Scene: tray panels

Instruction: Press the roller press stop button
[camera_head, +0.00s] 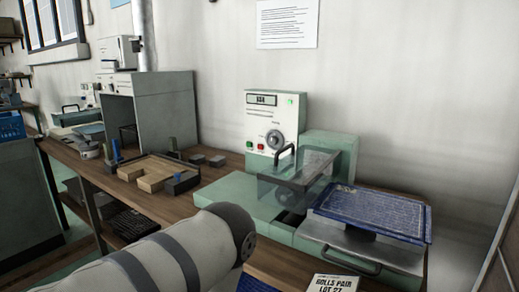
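The roller press (328,147) is a pale green machine on the bench, right of centre. Its upright control panel (257,115) carries a small display (262,99), a lit green lamp (290,101), a round dial (275,140) and a pair of small coloured buttons (256,146) at the lower left. One of these buttons looks red; they are too small to read any labels. A clear guard (310,165) with a dark handle covers the rollers. A pale arm link of mine crosses the lower foreground, left of the press. Neither gripper shows in this view.
A blue patterned tray (373,212) sits at the press's right. A label card (334,284) lies in front. Left on the wooden bench are a wooden tray (146,179) with blocks and a grey-green cabinet (165,105). The space before the control panel looks clear.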

